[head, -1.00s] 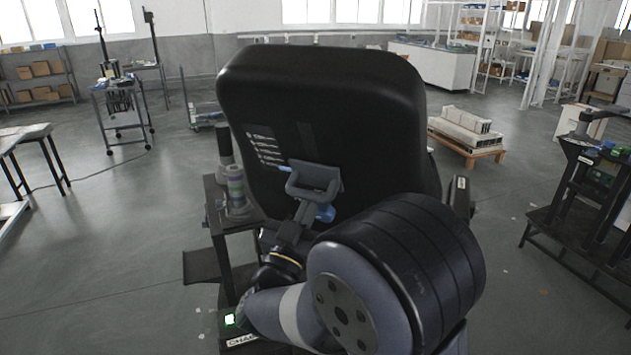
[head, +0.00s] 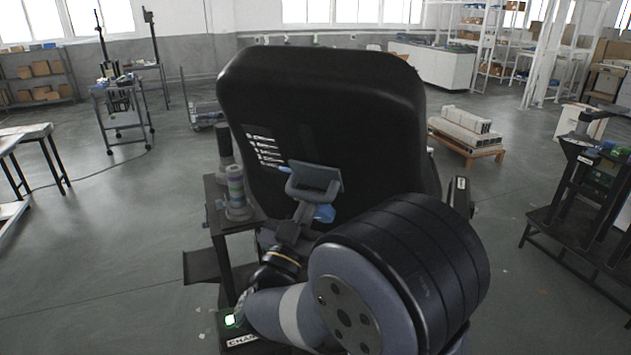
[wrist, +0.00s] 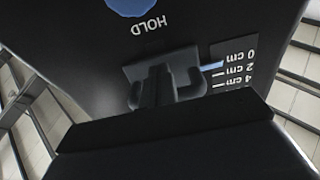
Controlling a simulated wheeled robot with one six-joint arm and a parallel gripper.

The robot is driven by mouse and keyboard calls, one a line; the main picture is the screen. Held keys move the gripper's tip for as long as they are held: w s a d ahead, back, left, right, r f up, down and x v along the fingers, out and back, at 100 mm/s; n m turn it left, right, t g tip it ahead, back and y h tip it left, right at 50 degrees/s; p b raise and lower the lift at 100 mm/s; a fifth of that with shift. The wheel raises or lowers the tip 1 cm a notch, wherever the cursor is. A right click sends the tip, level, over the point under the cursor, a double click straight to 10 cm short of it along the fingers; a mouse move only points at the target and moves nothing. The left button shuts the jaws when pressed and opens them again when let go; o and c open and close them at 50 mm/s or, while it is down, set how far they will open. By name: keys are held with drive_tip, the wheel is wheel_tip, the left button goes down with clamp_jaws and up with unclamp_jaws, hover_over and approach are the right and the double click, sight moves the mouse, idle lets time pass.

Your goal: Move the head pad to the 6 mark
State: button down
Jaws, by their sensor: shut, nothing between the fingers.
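The back of a large black panel (head: 350,120), perhaps part of the head pad, fills the middle of the head view. A grey plate with a U-shaped handle (head: 318,176) sits on it, also in the wrist view (wrist: 190,66). A blue round button (wrist: 132,5) is labelled HOLD. My gripper (wrist: 157,88) is shut and empty, its fingers at the handle; contact is unclear.
A dark workbench (head: 585,190) stands at the right and a pallet with white blocks (head: 466,135) behind. The floor at left is open.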

drive_tip(key=shift+s+a+r+p, duration=0.25)
drive_tip(key=shift+s+r+p, duration=0.2)
drive_tip(key=shift+r, duration=0.5)
drive_tip(key=shift+s+a+r+p, duration=0.2)
drive_tip(key=shift+s+r+p, duration=0.25)
drive_tip(key=shift+r, duration=0.5)
drive_tip(key=shift+s+a+r+p, duration=0.3)
drive_tip(key=shift+r+p, duration=0.25)
drive_tip(key=shift+r, duration=0.4)
idle(1.1)
drive_tip(key=shift+d+f, duration=0.1)
drive_tip(key=shift+f, duration=0.05)
drive_tip(key=shift+w+d+f+b, duration=0.15)
drive_tip(key=shift+w+f+b, duration=0.1)
drive_tip(key=shift+f+b, duration=0.55)
drive_tip(key=shift+r, duration=0.15)
drive_tip(key=b+v, duration=0.5)
drive_tip(key=v, duration=0.4)
idle(0.5)
idle(0.5)
